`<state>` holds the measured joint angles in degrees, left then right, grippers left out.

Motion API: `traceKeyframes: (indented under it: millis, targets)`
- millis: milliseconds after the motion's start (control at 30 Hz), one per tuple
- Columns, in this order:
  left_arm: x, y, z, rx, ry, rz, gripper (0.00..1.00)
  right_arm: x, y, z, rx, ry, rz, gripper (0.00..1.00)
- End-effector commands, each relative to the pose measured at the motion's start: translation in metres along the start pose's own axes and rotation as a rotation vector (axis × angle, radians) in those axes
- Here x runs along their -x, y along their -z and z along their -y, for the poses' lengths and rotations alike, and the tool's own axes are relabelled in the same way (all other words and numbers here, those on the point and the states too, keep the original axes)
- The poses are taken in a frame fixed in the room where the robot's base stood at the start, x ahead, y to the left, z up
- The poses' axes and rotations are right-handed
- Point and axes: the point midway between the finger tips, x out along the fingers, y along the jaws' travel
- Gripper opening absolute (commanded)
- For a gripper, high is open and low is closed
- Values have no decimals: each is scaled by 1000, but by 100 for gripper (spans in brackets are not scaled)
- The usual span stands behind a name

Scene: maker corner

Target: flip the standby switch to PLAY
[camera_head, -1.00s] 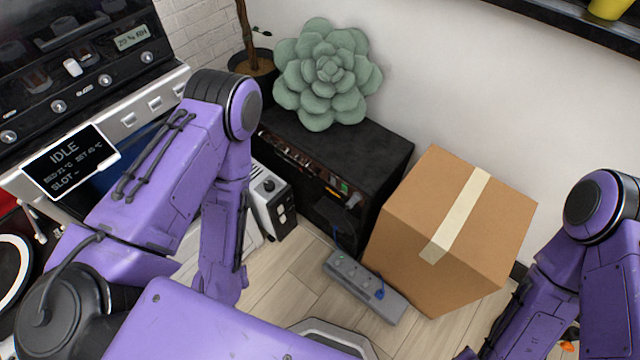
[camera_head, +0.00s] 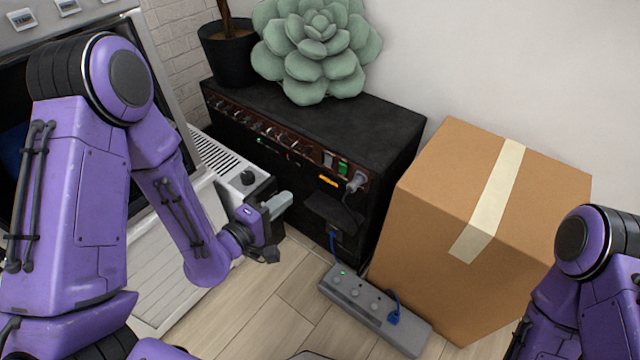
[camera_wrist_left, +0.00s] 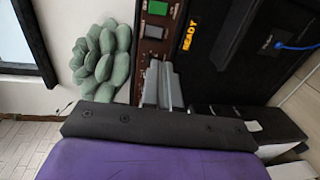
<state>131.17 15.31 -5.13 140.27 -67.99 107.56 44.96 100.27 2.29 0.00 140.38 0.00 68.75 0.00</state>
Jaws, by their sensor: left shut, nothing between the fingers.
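The black amplifier (camera_head: 400,165) stands against the wall. A knob panel runs along its upper front edge. Near that panel's right end are a green switch (camera_head: 342,167) and a dark switch (camera_head: 328,160). The wrist view also shows the green switch (camera_wrist_left: 157,8), the dark switch (camera_wrist_left: 153,31) and an orange READY label (camera_wrist_left: 190,37). I cannot read PLAY or tell the switch positions. My left gripper (camera_head: 286,199) is shut and empty, in front of the amplifier and left of the switches. Its grey fingers (camera_wrist_left: 162,85) point toward the panel. My right gripper is out of view.
A plug (camera_head: 357,181) sticks out right of the switches. A grey power strip (camera_head: 375,312) lies on the floor. A cardboard box (camera_head: 430,230) stands close right of the amplifier. A white unit with a black knob (camera_head: 230,165) stands at left. A succulent (camera_head: 315,50) is on top.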

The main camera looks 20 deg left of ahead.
Motion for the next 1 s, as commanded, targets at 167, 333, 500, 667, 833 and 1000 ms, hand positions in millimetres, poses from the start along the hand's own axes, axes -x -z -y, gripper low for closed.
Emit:
traceKeyframes:
  millis: [167, 333, 500, 667, 833, 1000]
  targets:
    - [0, 0, -2, -2, 3, -1, 0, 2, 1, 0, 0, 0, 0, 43]
    - [-10, 0, -1, -6, 2, 1, 0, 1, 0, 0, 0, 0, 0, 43]
    - [-44, 0, 0, -9, 2, 1, 0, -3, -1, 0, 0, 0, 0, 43]
    - [-79, 0, 1, -7, 2, 0, 0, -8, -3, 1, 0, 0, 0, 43]
    - [-113, 0, 2, -7, 2, 0, 0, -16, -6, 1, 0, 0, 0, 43]
    - [-134, 0, 1, -6, 4, 0, 0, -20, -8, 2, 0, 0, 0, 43]
